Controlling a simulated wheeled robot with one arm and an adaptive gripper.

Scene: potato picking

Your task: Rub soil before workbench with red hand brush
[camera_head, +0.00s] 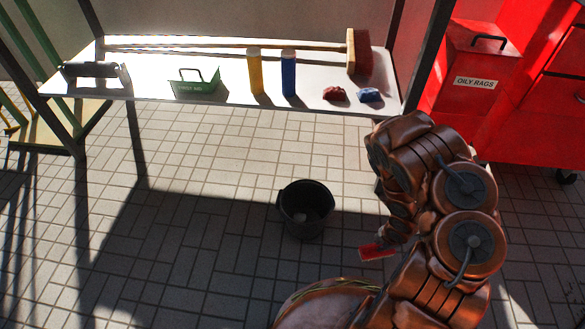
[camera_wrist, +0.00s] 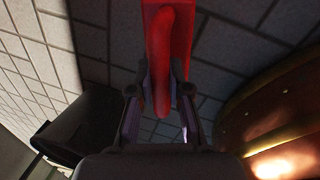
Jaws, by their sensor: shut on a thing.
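The red hand brush (camera_head: 376,251) is in my gripper (camera_head: 394,237), low over the tiled floor to the right of the bucket in the head view. In the wrist view the red brush (camera_wrist: 160,45) lies between the two fingers of my gripper (camera_wrist: 159,95), which are shut on it. Its bristles cannot be made out. The white-topped workbench (camera_head: 215,115) stands across the back. I cannot make out any soil on the floor in front of it; part of this floor lies in dark shadow, and my arm hides some at the right.
A black bucket (camera_head: 306,208) stands on the floor left of my gripper. A round, brown-rimmed container (camera_head: 325,297) is at the bottom edge. A red oily rags bin (camera_head: 472,75) stands at right. A broom (camera_head: 362,52), bottles and cloths lie or stand on the workbench.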

